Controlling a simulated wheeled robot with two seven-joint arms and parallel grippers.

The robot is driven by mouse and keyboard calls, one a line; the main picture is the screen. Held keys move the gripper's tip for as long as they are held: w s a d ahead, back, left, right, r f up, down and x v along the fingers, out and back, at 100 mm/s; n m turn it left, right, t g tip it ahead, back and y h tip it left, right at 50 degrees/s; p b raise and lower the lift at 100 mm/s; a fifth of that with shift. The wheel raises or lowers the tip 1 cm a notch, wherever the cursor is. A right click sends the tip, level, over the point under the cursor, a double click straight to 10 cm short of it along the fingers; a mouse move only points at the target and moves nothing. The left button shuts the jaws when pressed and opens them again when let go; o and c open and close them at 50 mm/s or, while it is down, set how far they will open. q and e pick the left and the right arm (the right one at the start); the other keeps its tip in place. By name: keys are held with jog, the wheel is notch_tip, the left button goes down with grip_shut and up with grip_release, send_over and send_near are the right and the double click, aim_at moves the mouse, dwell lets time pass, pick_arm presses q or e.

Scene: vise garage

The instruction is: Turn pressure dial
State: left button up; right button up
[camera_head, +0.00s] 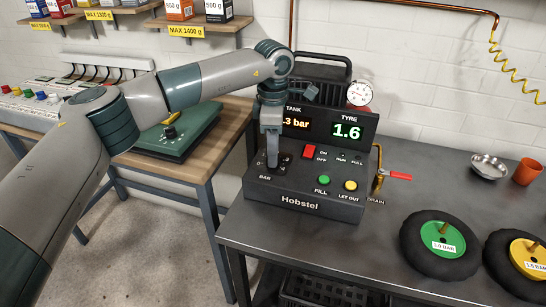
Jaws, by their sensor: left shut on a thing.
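The black Hobstel compressor box (305,196) stands on the dark workbench. Its pressure dial, marked BAR, is at the front left of the panel (283,171), mostly hidden by my gripper. My left gripper (272,163) reaches down from above and is shut on the dial. The TANK display (297,122) is partly covered by my arm and reads ".3 bar" in the visible part. The TYRE display (347,131) reads 1.6. A red switch (309,151), a green FILL button (324,180) and a yellow LET OUT button (351,185) sit on the panel. My right gripper is not in view.
A red-handled drain valve (395,175) sticks out right of the box. Two small wheels, one with a green hub (443,240) and one with a yellow hub (529,258), lie at the right. A metal bowl (489,165) and an orange cup (527,172) stand behind them.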

pick_arm(q)
jog(key=shift+m+b, duration=0.75)
jog(key=shift+m, duration=1.35)
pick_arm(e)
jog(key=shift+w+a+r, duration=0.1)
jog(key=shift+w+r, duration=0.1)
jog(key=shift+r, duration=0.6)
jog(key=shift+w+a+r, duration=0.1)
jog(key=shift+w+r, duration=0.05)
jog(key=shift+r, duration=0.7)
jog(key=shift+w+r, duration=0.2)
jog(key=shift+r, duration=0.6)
pick_arm(q)
jog(key=shift+r, duration=0.1)
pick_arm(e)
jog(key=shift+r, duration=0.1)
pick_arm(q)
jog(key=o, duration=1.1)
jog(key=shift+c, duration=0.2)
jog(key=shift+r, duration=0.35)
notch_tip(320, 180, up, 17)
jog(key=shift+f+b, duration=0.2)
jog(key=shift+b, duration=0.1)
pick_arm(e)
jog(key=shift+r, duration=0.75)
